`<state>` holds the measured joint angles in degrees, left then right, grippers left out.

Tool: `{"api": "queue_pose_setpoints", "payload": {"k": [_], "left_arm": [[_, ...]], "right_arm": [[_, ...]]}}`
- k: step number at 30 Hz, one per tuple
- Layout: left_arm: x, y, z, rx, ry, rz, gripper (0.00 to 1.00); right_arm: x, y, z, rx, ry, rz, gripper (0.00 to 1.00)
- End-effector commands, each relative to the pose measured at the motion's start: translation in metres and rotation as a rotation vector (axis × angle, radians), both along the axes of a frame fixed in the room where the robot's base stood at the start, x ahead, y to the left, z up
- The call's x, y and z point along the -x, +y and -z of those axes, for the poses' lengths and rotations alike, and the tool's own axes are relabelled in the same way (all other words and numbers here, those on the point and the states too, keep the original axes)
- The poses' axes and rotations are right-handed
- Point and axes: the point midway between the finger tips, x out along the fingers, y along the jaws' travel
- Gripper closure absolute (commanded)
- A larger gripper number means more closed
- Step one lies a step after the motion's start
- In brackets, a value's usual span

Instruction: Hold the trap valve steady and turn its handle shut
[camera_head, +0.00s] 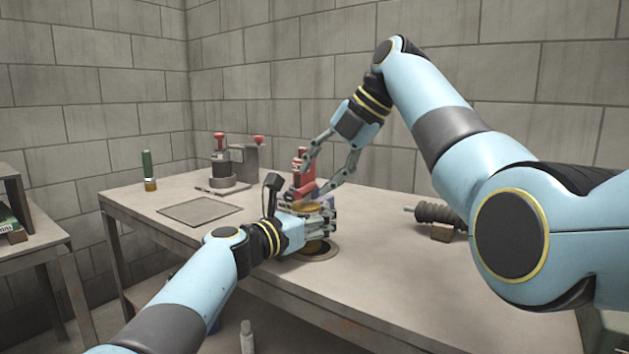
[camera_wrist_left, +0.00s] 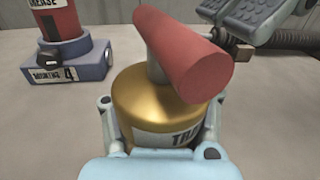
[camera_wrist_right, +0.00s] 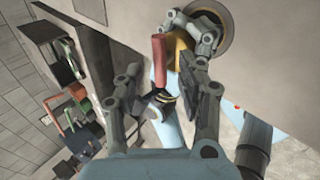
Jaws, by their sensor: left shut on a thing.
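The trap valve has a round brass body (camera_wrist_left: 150,105) with a partly hidden label and a red bar handle (camera_wrist_left: 185,55) on top. My left gripper (camera_head: 312,224) is shut around the brass body, with fingers on both sides in the left wrist view. The handle (camera_wrist_right: 159,58) slants across the top of the body. My right gripper (camera_wrist_right: 168,84) is open above the valve, its two pads apart on either side of the red handle in the right wrist view. Its dark pads also show beside the handle in the left wrist view. Contact with the handle cannot be told.
A red grease container (camera_wrist_left: 66,22) stands on a blue numbered base (camera_wrist_left: 70,65) behind the valve. A dark ribbed part (camera_head: 438,213) lies on the table to the right.

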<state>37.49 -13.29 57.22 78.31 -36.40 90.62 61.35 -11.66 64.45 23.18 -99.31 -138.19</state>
Motion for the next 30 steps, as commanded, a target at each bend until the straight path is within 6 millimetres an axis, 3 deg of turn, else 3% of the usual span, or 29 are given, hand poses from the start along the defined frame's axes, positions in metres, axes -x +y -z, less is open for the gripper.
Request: {"api": "queue_pose_setpoints", "payload": {"k": [6,14,24,30], "left_arm": [[0.0,0.0,0.0,0.0,0.001,0.0,1.0],[0.0,0.0,0.0,0.0,0.001,0.0,1.0],[0.0,0.0,0.0,0.0,0.001,0.0,1.0],[0.0,0.0,0.0,0.0,0.001,0.0,1.0]], "right_arm": [[-0.005,0.011,0.017,0.0,0.0,0.0,0.61],[-0.006,0.012,0.019,0.0,0.0,0.0,0.61],[-0.006,0.012,0.018,0.0,0.0,0.0,1.0],[-0.005,0.012,0.019,0.001,0.001,0.012,1.0]]}}
